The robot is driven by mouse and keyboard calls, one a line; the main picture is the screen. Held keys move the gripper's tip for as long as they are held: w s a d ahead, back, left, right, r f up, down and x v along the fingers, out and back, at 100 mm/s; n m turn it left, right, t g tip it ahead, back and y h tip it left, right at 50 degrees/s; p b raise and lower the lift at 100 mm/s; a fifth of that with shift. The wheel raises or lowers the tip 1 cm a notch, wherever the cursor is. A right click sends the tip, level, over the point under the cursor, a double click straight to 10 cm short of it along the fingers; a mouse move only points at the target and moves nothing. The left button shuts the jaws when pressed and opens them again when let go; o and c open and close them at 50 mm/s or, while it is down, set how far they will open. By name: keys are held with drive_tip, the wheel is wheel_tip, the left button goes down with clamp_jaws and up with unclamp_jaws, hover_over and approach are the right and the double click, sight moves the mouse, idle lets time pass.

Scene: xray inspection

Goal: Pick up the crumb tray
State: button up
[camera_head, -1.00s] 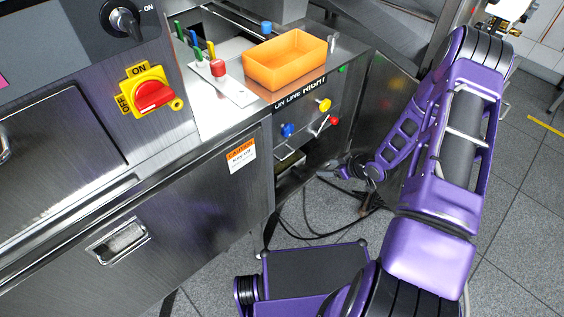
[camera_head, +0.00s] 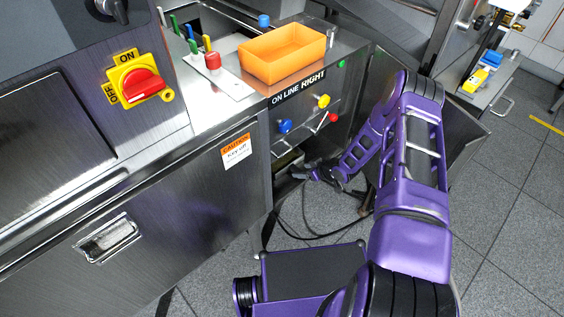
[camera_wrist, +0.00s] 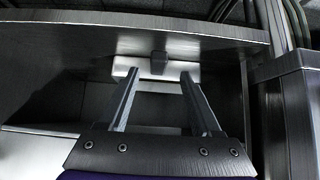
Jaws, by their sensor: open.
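What appears to be the crumb tray (camera_wrist: 122,68) shows in the wrist view as a pale metal front edge with a dark block-shaped handle, inside a low metal recess. In the head view, its pale edge (camera_head: 287,158) is partly visible in the opening below the right-hand control panel. My gripper (camera_wrist: 158,76) is open and empty, its two fingers pointing into the recess with the dark handle between their tips in the picture. I cannot tell how much depth lies between them. In the head view, my gripper (camera_head: 303,171) is at the opening, small and dark.
An orange bin (camera_head: 283,70) stands on the metal counter above the opening. Blue, yellow and red knobs stick out of the panel (camera_head: 300,98) just above my gripper. A metal post (camera_wrist: 285,120) stands close on the right in the wrist view. Black cables lie on the floor below.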

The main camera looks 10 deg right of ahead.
sight(297, 170)
drive_tip(key=b+x, duration=0.1)
drive_tip(key=x, duration=0.4)
drive_tip(key=shift+w, duration=0.1)
clamp_jaws()
drive_tip(key=shift+r, duration=0.1)
